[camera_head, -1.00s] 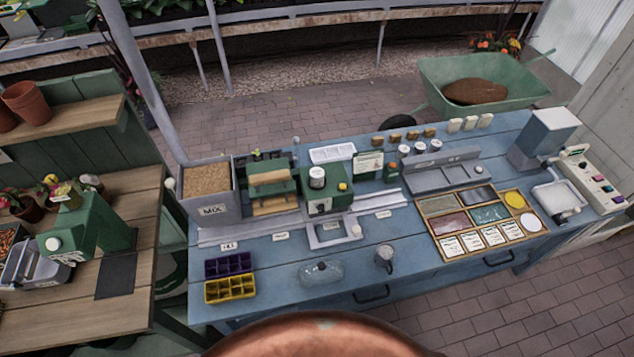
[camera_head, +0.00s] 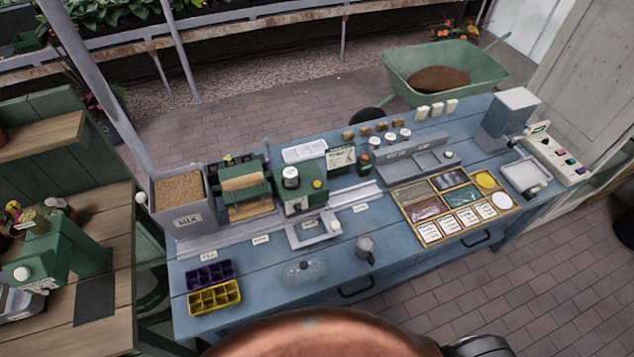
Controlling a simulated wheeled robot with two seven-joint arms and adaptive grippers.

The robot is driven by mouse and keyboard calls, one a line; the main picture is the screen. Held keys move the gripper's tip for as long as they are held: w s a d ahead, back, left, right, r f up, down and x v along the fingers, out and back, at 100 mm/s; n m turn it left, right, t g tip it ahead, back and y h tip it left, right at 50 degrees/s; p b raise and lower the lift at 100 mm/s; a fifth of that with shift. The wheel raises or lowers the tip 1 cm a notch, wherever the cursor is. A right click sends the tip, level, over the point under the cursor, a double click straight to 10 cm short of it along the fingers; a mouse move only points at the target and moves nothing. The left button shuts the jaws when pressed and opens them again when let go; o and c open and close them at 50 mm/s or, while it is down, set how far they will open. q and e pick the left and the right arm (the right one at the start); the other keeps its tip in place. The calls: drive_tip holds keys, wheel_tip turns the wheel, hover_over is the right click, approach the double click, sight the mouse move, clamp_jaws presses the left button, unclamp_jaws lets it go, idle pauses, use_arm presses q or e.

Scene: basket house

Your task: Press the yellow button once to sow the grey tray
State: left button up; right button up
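A green machine (camera_head: 299,202) stands near the middle of the blue bench, with a white-capped jar on top. The round yellow button (camera_head: 318,184) is on its upper right and is uncovered. A grey frame-like piece (camera_head: 314,235) lies at its front, with a small white knob at its right. I cannot tell if this is the grey tray or a fixed part of the machine. Neither gripper is visible. A dark rounded part at the bottom right edge seems to be my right arm, but no fingertips show. Nothing touches the button.
A purple tray (camera_head: 209,273) and a yellow tray (camera_head: 214,297) lie at the bench's front left. A glass dome (camera_head: 304,271) and a metal mug (camera_head: 365,250) stand near the front edge. A MIX bin (camera_head: 187,220) is at the left, a seed box (camera_head: 407,213) at the right.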

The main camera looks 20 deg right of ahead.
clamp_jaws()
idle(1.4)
